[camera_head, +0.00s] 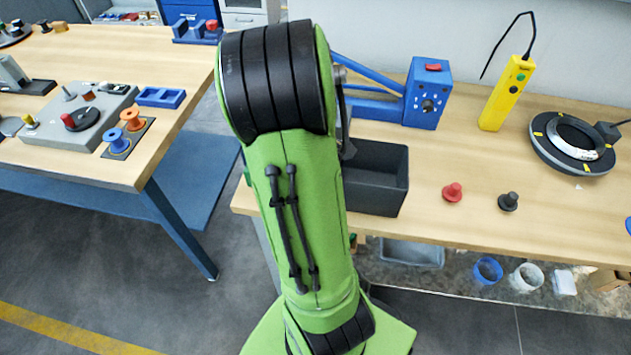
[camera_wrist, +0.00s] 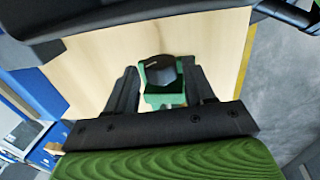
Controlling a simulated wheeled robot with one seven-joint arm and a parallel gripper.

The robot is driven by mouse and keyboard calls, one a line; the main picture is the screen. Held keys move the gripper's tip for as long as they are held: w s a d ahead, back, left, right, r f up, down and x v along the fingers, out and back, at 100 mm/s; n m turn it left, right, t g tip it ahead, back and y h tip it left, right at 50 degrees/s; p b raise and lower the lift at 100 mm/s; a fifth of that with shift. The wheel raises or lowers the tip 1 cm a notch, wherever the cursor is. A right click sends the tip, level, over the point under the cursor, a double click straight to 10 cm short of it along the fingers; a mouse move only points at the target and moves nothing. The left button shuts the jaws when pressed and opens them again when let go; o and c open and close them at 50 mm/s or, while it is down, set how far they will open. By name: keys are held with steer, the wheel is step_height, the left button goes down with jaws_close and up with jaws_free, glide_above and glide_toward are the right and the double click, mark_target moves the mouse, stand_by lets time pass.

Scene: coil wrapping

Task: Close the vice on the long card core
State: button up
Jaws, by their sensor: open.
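A small green thing with a dark, rounded top, perhaps the vice (camera_wrist: 163,94), shows in the wrist view over the pale wood. My gripper (camera_wrist: 160,72) is open. Its two dark fingers stand to the left and right of this green thing. I cannot tell whether they touch it. In the head view my green arm hides the gripper and the bench beyond it. I cannot make out the long card core in either view.
A black bin (camera_head: 388,205) stands just right of my arm. Behind it is a blue machine (camera_head: 428,98). A yellow control box (camera_head: 503,95), a black ring (camera_head: 545,150), a red knob (camera_head: 452,192) and a black knob (camera_head: 508,202) are farther right. A second bench (camera_head: 115,172) is left.

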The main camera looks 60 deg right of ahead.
steer(key=shift+s+a+f+h+b, duration=0.1)
steer(key=shift+a+f+h+b, duration=0.15)
steer(key=shift+f+h+b, duration=0.2)
steer(key=shift+r+t+h, duration=0.25)
steer(key=shift+t, duration=0.05)
steer(key=shift+d+r, duration=0.1)
steer(key=shift+d, duration=0.05)
steer(key=shift+a+f+t+h+b, duration=0.3)
steer(key=shift+f+h+b, duration=0.25)
steer(key=shift+b, duration=0.65)
steer(key=shift+a+h+b, duration=0.1)
steer(key=shift+h+b, duration=0.45)
steer(key=shift+b, duration=0.35)
steer(key=shift+s+a+r+t+h+b, duration=0.1)
steer(key=shift+s+t+h+b, duration=0.05)
steer(key=shift+t+h+b, duration=0.25)
steer(key=shift+r, duration=0.3)
